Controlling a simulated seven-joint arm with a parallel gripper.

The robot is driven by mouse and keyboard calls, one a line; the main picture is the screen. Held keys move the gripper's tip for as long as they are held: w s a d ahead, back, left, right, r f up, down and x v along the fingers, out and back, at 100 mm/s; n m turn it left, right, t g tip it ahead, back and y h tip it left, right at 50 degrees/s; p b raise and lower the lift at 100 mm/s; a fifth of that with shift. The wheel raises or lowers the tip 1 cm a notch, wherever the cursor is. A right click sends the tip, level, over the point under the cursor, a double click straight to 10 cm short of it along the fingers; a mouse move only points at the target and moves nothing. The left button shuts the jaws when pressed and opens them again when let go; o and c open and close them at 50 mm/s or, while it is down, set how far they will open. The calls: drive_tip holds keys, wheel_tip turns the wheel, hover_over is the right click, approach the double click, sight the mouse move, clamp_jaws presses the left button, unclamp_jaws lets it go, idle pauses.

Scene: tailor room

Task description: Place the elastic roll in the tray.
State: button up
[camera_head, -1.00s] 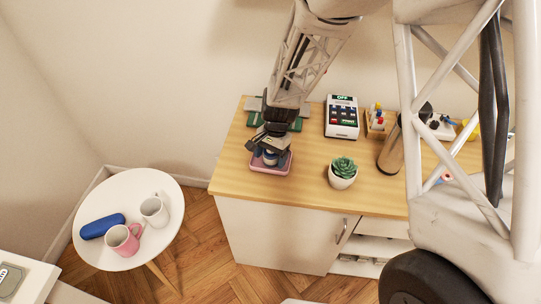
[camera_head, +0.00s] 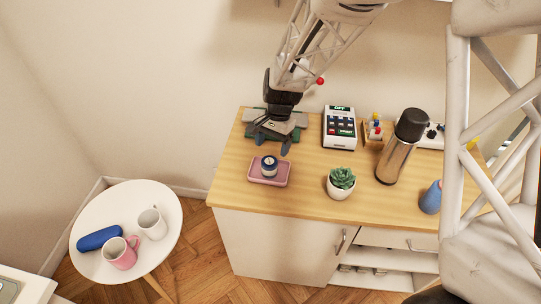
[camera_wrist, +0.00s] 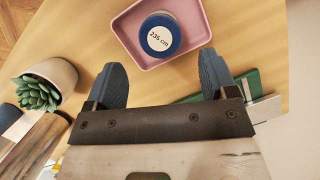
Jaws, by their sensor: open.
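The elastic roll (camera_head: 269,166), dark blue with a pale label, sits inside the pink tray (camera_head: 254,180) on the wooden counter. In the wrist view the roll (camera_wrist: 160,36) lies flat with its "235 cm" label facing up, inside the tray (camera_wrist: 128,42), toward its near side. My gripper (camera_head: 272,148) is open and empty, behind the tray in the head view. In the wrist view its two blue-grey fingertips (camera_wrist: 162,72) are wide apart, with the roll beyond them and apart from them.
A potted succulent (camera_head: 341,183), a card terminal (camera_head: 340,128) and a tall flask (camera_head: 401,148) stand to the right on the counter (camera_head: 310,166). Green and grey flat items (camera_head: 296,121) lie near my gripper. A round table (camera_head: 150,257) with mugs is at left.

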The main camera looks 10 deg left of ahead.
drive_tip(key=shift+v, duration=1.8)
drive_tip(key=s+d+r+n+t, duration=0.1)
drive_tip(key=s+d+r, duration=0.4)
drive_tip(key=d+r, duration=0.25)
drive_tip(key=s+d+r+n+t, duration=0.1)
drive_tip(key=s+d+r+t, duration=0.1)
drive_tip(key=s+d+r, duration=0.5)
drive_tip(key=s+d+r+n+t+h, duration=0.1)
drive_tip(key=s+d+r+n+t, duration=0.1)
drive_tip(key=s+d, duration=1)
drive_tip(key=shift+s+d+r, duration=0.15)
drive_tip(key=shift+s+r, duration=0.65)
drive_tip(key=shift+s, duration=0.15)
